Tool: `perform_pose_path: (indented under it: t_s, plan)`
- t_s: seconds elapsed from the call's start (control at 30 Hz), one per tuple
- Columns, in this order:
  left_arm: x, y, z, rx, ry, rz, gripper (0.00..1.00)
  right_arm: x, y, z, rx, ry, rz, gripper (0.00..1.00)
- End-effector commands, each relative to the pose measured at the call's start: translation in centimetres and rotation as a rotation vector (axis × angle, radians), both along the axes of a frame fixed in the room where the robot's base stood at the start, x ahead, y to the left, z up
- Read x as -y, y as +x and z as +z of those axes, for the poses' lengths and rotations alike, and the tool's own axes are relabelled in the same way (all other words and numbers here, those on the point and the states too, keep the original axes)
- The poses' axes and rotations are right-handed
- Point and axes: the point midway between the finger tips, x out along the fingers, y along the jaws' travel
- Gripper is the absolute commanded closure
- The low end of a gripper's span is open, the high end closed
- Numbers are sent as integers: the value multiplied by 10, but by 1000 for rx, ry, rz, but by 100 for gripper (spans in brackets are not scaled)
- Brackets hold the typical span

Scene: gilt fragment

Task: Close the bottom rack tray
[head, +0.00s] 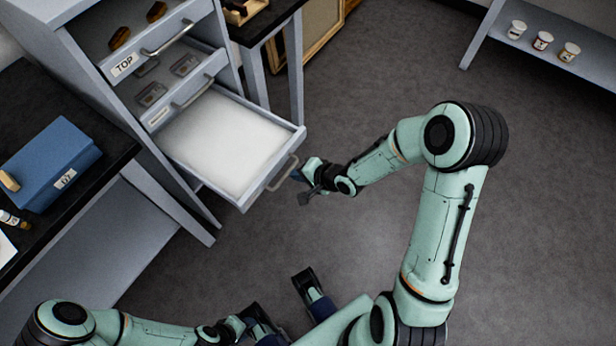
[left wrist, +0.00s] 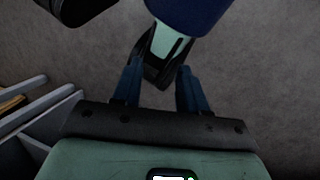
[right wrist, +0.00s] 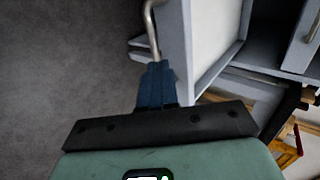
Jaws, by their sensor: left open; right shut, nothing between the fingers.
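The grey rack has stacked trays. The bottom tray (head: 225,140) is pulled far out, with a bare white floor and a metal bar handle (head: 283,174) on its front. My right gripper (head: 298,176) is shut and empty, just in front of that handle. In the right wrist view its blue fingertips (right wrist: 155,66) overlap the lower end of the handle (right wrist: 152,32), beside the tray front (right wrist: 174,50); I cannot tell whether they touch. My left gripper (left wrist: 157,82) is open and empty, low near my base and away from the rack.
Above, the top tray (head: 125,64) and the middle tray (head: 160,114) hold small items. A dark table with a blue box (head: 48,165) stands left. A shelf with jars (head: 541,41) is far right. Floor ahead is clear.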

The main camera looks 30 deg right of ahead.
Motion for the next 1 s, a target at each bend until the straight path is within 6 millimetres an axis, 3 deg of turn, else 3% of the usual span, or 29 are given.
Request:
perform_pose_path:
  t_s: [0.1,0.33,1.0]
  plan:
    - [0,4,-11,13,2,2,57,-8,17,-18,0,1,2,100]
    - [-4,14,-18,42,15,14,57,-18,44,-13,1,-1,0,100]
    - [-6,17,-19,48,19,17,57,-23,55,-12,-1,0,-1,100]
